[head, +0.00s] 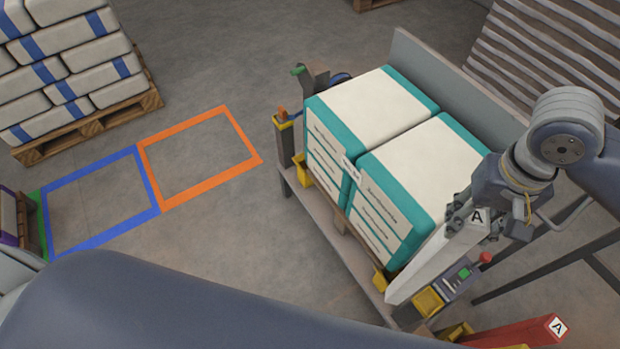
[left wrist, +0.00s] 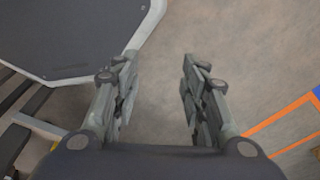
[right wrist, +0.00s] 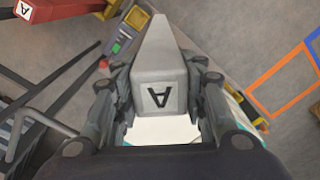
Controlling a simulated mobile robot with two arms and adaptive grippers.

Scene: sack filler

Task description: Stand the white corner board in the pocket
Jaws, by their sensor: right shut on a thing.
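The white corner board (head: 432,258) is long, with a letter A on its top end. My right gripper (head: 468,212) is shut on it near that end. The right wrist view shows the board (right wrist: 160,65) between both fingers (right wrist: 160,95), its far end pointing away. It looks roughly upright beside the near right corner of the sack stack (head: 392,205). Its lower end is near a yellow pocket (head: 428,302) at the platform edge; I cannot tell whether it is inside. My left gripper (left wrist: 158,100) is open and empty over the floor in the left wrist view.
A red board (head: 515,334) marked A lies at lower right. A grey back panel (head: 440,80) stands behind the stack. Floor around the orange frame (head: 200,155) is clear.

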